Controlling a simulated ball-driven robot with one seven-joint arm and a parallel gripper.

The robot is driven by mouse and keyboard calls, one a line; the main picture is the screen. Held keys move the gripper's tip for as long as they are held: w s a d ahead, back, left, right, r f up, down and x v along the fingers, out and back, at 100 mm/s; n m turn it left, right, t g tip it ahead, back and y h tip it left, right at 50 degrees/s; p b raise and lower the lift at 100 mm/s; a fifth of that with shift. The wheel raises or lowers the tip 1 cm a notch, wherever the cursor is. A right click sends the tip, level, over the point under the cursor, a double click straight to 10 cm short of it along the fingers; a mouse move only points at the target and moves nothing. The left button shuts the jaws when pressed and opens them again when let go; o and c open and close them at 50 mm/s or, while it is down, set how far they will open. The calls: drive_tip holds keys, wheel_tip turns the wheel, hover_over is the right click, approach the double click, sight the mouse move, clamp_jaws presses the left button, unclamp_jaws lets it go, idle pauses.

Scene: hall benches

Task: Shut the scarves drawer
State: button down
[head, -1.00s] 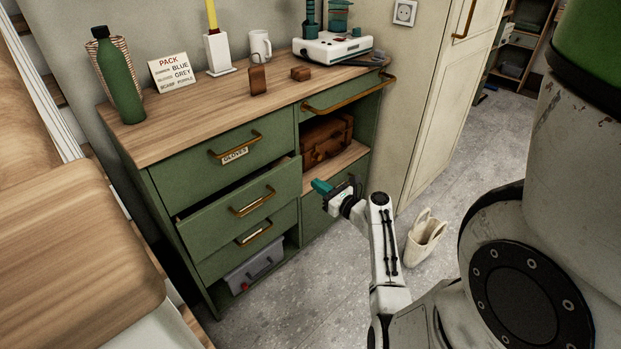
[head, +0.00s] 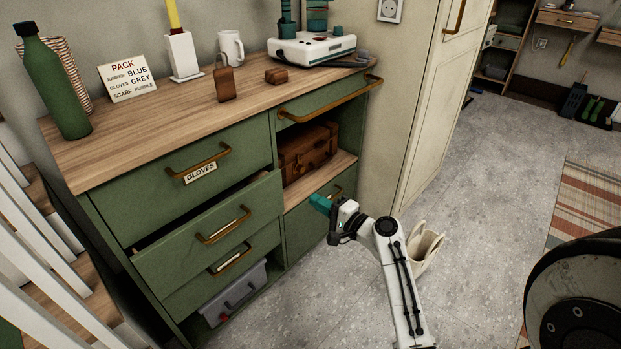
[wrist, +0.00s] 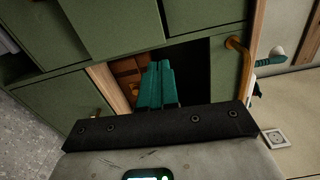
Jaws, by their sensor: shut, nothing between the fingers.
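In the head view, the green cabinet's middle-left drawer (head: 165,258) stands partly pulled out, with a dark gap above its front. It has a brass handle (head: 222,226); no scarves label is readable on it. The drawer above it, labelled GLOVES (head: 200,173), looks closed. A lower drawer (head: 190,291) also looks closed. My gripper (head: 320,203) is shut and empty, right of the open drawer and in front of the cabinet's right column, apart from the drawer. The teal fingers (wrist: 157,84) also show together in the wrist view, before the open compartment.
A brown case (head: 308,150) sits in the open compartment. A brass rail handle (head: 335,103) juts out above it. A grey bin (head: 232,292) is at the bottom. A cream bag (head: 426,248) stands on the floor behind my arm.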

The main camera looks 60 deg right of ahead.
drive_tip(key=b, duration=0.2)
approach(276, 175)
drive_tip(key=shift+n, duration=0.3)
drive_tip(key=x, duration=0.6)
drive_tip(key=shift+w+d, duration=0.1)
drive_tip(key=shift+w, duration=0.3)
drive_tip(key=b+x, duration=0.1)
drive_tip(key=x, duration=0.3)
drive_tip(key=shift+w+r, duration=0.2)
